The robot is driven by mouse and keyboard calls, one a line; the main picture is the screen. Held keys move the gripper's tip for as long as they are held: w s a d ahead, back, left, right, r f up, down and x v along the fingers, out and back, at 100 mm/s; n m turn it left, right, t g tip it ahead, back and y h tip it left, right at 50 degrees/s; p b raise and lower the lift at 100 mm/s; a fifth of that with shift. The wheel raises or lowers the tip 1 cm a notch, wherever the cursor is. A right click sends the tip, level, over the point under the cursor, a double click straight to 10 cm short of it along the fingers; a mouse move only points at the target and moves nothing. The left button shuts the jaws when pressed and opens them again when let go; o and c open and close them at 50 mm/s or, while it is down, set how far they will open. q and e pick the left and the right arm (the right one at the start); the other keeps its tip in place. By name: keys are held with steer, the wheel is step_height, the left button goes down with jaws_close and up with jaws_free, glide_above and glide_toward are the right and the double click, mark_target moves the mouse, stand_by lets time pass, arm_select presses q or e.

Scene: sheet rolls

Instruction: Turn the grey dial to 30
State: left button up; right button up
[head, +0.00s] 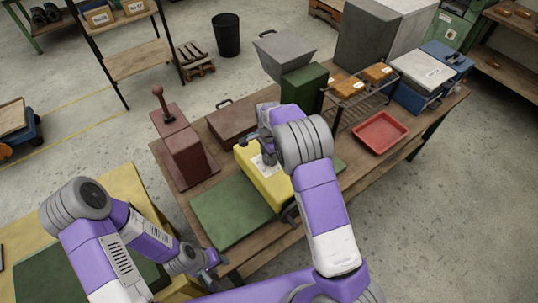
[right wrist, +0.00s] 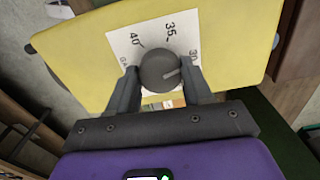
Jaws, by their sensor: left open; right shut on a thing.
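The grey dial (right wrist: 158,72) is a round knob on the yellow box (right wrist: 80,52). A white label (right wrist: 122,46) behind it reads 40, 35 and 30. My right gripper (right wrist: 161,82) is shut on the dial, one finger on each side. In the head view the yellow box (head: 273,187) stands on the workbench, and my right gripper (head: 266,150) hides the dial. My left gripper (head: 208,268) is open and empty near the bench's front-left edge.
A green mat (head: 222,212) lies before the yellow box. A dark red press (head: 186,155) and a brown case (head: 228,122) stand to its left and behind. A red tray (head: 380,133) and a wire rack (head: 352,104) are to the right.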

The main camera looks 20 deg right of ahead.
steer(key=shift+r+m, duration=0.1)
steer(key=shift+m, duration=1.5)
steer(key=shift+w, duration=0.1)
steer(key=o, duration=1)
steer(key=shift+o, duration=0.2)
step_height(320, 180, up, 8)
steer(key=shift+f, duration=0.25)
